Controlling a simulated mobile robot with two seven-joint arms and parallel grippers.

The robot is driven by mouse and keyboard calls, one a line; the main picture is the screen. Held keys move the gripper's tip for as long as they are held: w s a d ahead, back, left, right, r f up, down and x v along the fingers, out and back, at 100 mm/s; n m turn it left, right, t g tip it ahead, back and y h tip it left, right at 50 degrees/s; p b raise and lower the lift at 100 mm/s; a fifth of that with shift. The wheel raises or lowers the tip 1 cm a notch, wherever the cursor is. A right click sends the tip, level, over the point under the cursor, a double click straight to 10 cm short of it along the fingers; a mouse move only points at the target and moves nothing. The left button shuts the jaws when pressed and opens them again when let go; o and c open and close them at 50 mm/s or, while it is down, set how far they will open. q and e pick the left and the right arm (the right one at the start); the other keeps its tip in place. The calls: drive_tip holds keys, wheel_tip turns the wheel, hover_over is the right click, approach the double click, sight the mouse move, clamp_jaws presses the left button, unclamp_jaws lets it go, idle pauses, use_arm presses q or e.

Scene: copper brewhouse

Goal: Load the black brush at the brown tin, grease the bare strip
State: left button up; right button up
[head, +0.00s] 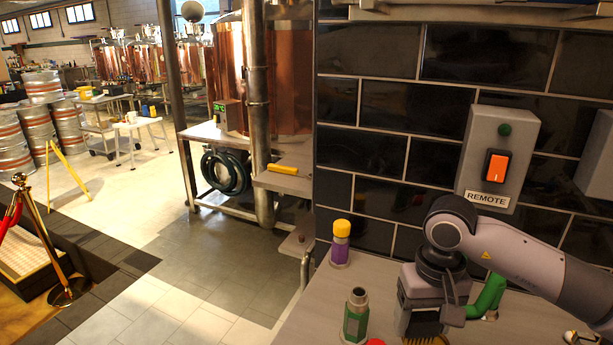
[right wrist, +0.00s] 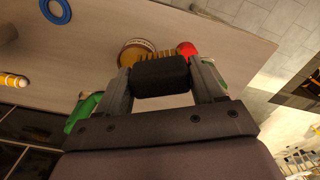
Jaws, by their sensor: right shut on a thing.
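My right gripper (head: 425,325) is shut on the black brush, low over the grey worktop. The black brush (right wrist: 160,74) lies across between the fingertips in the right wrist view, and its tan bristles (head: 424,341) show at the bottom edge of the head view. A round brown tin (right wrist: 127,52) sits just beyond the brush in the right wrist view, partly hidden behind the bristles. I cannot tell whether the bristles touch it. I cannot make out the bare strip. My left gripper is not in view.
A green bottle (head: 355,320) and a red object (right wrist: 187,48) stand close by the right gripper. A yellow-capped purple bottle (head: 340,245) is farther back. A green curved item (head: 488,297) lies right of the gripper. A switch box (head: 500,155) hangs on the tiled wall.

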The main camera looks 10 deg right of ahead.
sight(415, 333)
drive_tip(key=s+a, duration=0.1)
drive_tip(key=s+a+n, duration=0.1)
drive_tip(key=shift+s+a+r, duration=0.3)
drive_tip(key=shift+s, duration=0.05)
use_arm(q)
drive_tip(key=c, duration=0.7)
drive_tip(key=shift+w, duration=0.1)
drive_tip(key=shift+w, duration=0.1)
